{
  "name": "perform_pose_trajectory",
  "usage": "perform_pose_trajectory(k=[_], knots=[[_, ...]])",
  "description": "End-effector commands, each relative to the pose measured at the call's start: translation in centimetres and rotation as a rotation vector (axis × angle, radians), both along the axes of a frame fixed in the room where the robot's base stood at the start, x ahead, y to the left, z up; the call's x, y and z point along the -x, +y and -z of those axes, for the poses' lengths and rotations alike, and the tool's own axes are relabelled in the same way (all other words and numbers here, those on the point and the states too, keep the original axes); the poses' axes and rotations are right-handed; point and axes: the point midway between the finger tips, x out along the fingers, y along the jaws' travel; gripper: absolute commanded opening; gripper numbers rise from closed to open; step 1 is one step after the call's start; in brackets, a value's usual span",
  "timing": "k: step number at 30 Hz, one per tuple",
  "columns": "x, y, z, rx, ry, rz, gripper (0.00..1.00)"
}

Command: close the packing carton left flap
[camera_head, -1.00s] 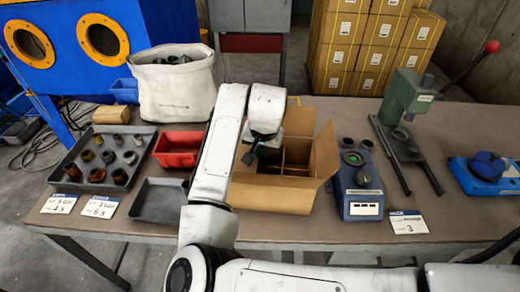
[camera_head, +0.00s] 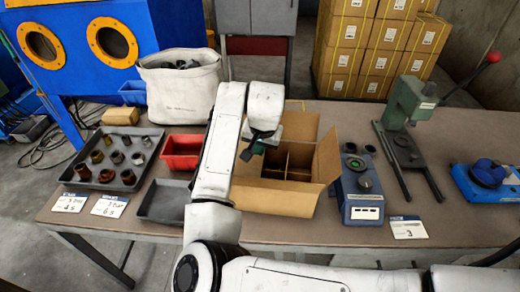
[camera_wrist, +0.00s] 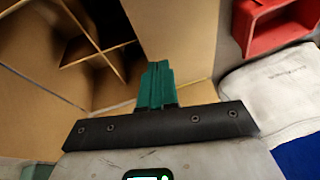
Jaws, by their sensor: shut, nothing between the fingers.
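The packing carton (camera_head: 278,199) stands open on the table, with dividers inside that also show in the wrist view (camera_wrist: 75,48). Its right flap (camera_head: 327,156) and back flap (camera_head: 299,124) stand open. In the wrist view a brown flap or wall panel (camera_wrist: 178,32) rises beside the fingers. In the head view my arm hides most of the carton's left side. My gripper (camera_head: 247,154) is shut and empty over the left part of the carton. Its green fingertips (camera_wrist: 156,68) are close to the panel; I cannot tell whether they touch it.
A red bin (camera_head: 181,152) and a grey tray (camera_head: 163,202) lie left of the carton. A white sack (camera_head: 181,97) stands behind them. A blue device (camera_head: 359,190) stands close on the right, with a green press (camera_head: 408,105) beyond it.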

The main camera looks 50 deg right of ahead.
Motion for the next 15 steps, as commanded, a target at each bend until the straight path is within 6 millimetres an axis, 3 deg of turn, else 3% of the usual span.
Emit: perform_pose_trajectory(k=[1,4,15], knots=[[-0.1,-0.2,-1.4,0.0,0.001,0.0,0.0],[-0.4,-0.6,-2.8,0.0,0.002,-0.001,0.0],[3.8,-0.5,-8.3,0.001,-0.001,0.002,0.0]])
